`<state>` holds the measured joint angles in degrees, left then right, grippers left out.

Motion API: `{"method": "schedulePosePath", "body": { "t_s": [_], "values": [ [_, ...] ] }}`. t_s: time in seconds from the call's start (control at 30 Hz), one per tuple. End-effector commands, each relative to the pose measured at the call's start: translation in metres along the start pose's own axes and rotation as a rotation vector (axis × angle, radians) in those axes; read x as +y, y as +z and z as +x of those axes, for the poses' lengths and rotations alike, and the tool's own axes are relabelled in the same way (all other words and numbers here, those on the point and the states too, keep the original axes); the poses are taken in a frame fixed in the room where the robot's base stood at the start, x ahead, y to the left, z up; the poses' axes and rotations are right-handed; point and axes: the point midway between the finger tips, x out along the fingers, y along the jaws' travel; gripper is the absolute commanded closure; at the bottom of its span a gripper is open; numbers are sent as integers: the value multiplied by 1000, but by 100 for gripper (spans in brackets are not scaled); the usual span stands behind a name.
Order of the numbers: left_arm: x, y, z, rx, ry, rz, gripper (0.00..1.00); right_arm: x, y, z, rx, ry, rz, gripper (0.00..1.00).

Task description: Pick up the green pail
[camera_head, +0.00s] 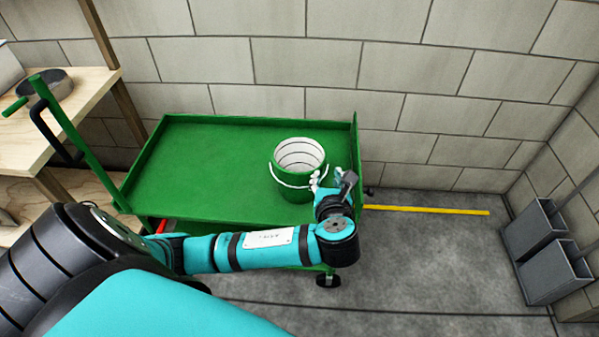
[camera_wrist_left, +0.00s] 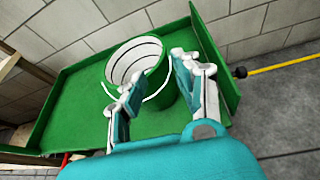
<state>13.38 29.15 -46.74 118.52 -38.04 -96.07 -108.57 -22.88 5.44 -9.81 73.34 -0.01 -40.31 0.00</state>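The green pail (camera_head: 291,188) stands upright in the green cart (camera_head: 190,170), near its right end. It has a white inside and a thin wire handle that hangs down its front. My left gripper (camera_head: 330,182) is at the pail's right front side. In the left wrist view the pail (camera_wrist_left: 160,90) lies beyond the fingers of my left gripper (camera_wrist_left: 160,85). The fingers are spread apart, with the pail's side showing between them. I cannot tell whether a finger touches the pail. My right gripper is in neither view.
The cart has low walls and a green handle (camera_head: 60,110) at left. A wooden shelf (camera_head: 40,125) stands at far left. A yellow strip (camera_head: 425,210) lies on the floor at right. Grey bins (camera_head: 545,250) stand by the right wall. Block walls are behind.

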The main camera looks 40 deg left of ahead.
Motion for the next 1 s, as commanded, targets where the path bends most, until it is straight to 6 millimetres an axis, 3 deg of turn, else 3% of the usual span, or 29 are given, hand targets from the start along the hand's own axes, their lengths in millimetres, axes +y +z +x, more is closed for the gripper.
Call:
{"method": "schedulePosePath", "body": {
  "t_s": [0.2, 0.4, 0.67, 1.0],
  "values": [
    [1, -3, 50, 0, 6, -3, 68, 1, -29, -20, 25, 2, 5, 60],
    [0, -3, 88, 2, 3, -4, 68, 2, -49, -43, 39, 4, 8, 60],
    [1, -3, 107, 4, 2, -4, 68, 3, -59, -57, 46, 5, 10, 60],
    [0, -3, 155, 3, 2, -4, 68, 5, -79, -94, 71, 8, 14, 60]
  ]
}}
